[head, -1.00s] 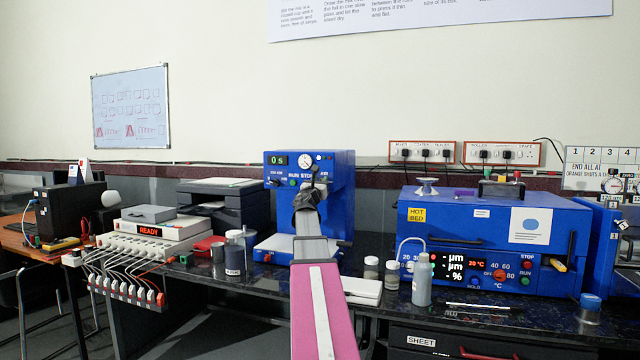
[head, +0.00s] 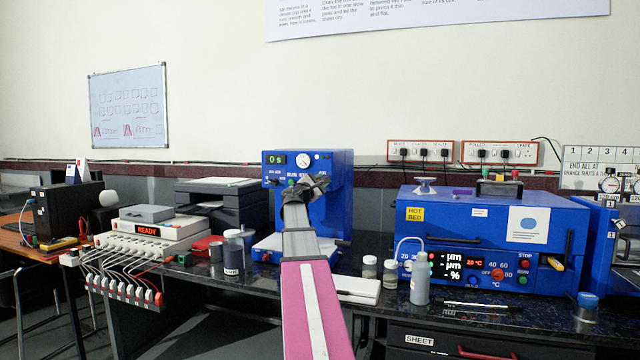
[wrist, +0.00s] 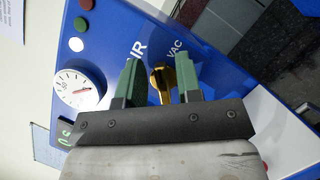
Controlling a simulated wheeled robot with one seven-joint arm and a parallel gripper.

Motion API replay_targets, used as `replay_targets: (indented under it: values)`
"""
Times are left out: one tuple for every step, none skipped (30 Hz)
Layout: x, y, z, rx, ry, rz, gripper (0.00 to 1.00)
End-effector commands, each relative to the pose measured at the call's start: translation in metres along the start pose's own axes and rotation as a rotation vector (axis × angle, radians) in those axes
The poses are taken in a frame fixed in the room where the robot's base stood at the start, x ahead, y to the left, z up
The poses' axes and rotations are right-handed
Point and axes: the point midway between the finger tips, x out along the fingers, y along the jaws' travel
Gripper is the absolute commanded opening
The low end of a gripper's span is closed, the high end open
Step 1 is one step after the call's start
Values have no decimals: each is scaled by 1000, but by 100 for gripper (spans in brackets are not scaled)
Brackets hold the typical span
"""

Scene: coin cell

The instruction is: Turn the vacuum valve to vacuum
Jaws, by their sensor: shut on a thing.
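The vacuum valve has a brass handle (wrist: 162,82) on the blue front panel of the machine, between my two green fingers in the wrist view. My gripper (wrist: 158,80) is shut on this handle. The printed VAC label (wrist: 175,48) is just beyond the handle, and a partly covered label ending in "IR" (wrist: 137,50) is beside the left finger. The fingers hide part of the handle, so I cannot tell exactly where it points. In the head view the blue machine (head: 342,175) stands behind my arm, and my gripper (head: 318,186) is at its front; the valve is hidden there.
A round gauge (wrist: 78,90) and several buttons are on the panel at the left of the wrist view. A blue hot bed (head: 470,230) stands right of the machine. Jars, a wash bottle (head: 420,278) and a dark-filled jar (head: 233,255) stand on the bench close by.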

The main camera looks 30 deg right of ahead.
Motion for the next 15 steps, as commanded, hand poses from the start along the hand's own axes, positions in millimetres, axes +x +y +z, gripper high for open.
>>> replay_targets:
  values:
    - [0, 0, 0, 43, -1, -18, 9]
    - [0, 0, 0, 68, 0, -29, 9]
    - [0, -1, 0, 104, 0, -43, 9]
    - [0, -2, 0, 130, -1, -55, 9]
    - [0, -2, 0, 156, -1, -66, 9]
    - [0, -3, 0, 192, 0, -80, 9]
    - [0, -3, 0, 216, -1, -91, 9]
    - [0, -4, 0, 243, -1, -102, 9]
    - [0, -4, 0, 276, -1, -116, 9]
    - [0, -4, -1, 302, 0, -126, 9]
    - [0, -5, -1, 325, -1, -136, 9]
    - [0, -5, -1, 358, -1, -150, 9]
    - [0, -6, -1, 380, -1, -160, 9]
    - [-1, -6, -1, 403, -1, -168, 9]
    - [-1, -6, -1, 431, -1, -180, 9]
